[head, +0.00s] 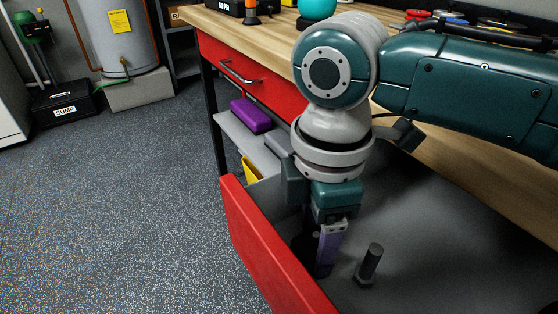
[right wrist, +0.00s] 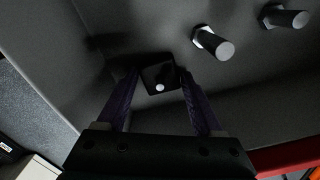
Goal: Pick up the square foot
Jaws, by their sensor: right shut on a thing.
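The square foot (right wrist: 153,80), a dark square plate with a light-tipped stud, lies between the fingertips of my right gripper in the right wrist view. My right gripper (head: 324,272) points down into the open red drawer (head: 262,250) in the head view. Its purple fingers are shut on the square foot, which the fingers mostly hide in the head view. I cannot tell whether the foot touches the drawer floor. My left gripper is in neither view.
A dark bolt-like piece with a hexagonal base (head: 371,262) stands close beside the gripper in the drawer. The right wrist view shows two such pieces. A wooden bench top (head: 235,30) lies above, with a purple block (head: 251,115) on a shelf below it.

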